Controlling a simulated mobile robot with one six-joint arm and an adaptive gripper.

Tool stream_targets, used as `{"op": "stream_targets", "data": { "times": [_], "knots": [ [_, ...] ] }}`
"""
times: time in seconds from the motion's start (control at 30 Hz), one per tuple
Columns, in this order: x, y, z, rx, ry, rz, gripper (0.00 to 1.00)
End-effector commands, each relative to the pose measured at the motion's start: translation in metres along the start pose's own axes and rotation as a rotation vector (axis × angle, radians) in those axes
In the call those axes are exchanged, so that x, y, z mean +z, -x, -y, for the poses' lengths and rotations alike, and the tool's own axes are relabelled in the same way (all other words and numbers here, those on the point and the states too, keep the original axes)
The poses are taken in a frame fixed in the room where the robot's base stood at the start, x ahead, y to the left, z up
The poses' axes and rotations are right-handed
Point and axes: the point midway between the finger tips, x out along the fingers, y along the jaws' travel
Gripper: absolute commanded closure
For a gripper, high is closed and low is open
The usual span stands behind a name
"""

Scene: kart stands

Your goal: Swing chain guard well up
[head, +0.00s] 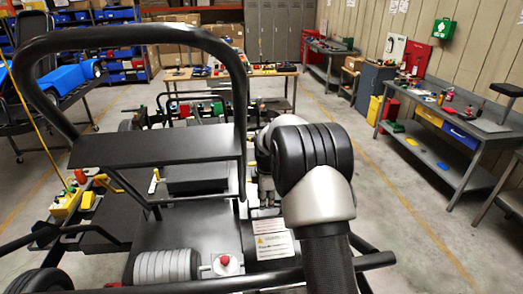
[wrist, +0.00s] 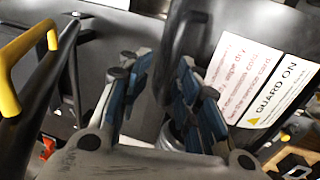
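A white label marked "GUARD ON" (wrist: 270,90) with a yellow warning triangle lies on a dark grey panel (wrist: 230,25) in the wrist view. I cannot tell whether this panel is the chain guard itself. The label also shows in the head view (head: 272,245), below my arm. My gripper (wrist: 162,68) has its two blue-padded fingers apart, pointing at the panel. A dark upright bar (wrist: 186,35) shows in the gap between them; I cannot tell whether they touch it.
A black tubular frame (head: 140,35) with a flat crosspiece rises left of my arm. Workbenches (head: 455,128) line the right wall, another table (head: 230,72) stands behind. Floor at right is clear.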

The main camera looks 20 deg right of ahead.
Motion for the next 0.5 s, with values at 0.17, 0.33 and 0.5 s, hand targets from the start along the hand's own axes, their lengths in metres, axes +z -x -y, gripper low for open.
{"op": "stream_targets", "data": {
  "times": [0.17, 0.33, 0.5],
  "knots": [
    [0.0, 0.011, -0.01, 0.0, 0.0, 0.0, 0.7],
    [0.0, 0.02, -0.02, 0.003, 0.0, 0.0, 0.7],
    [0.0, 0.028, -0.028, 0.003, 0.0, 0.0, 0.7]
  ]
}}
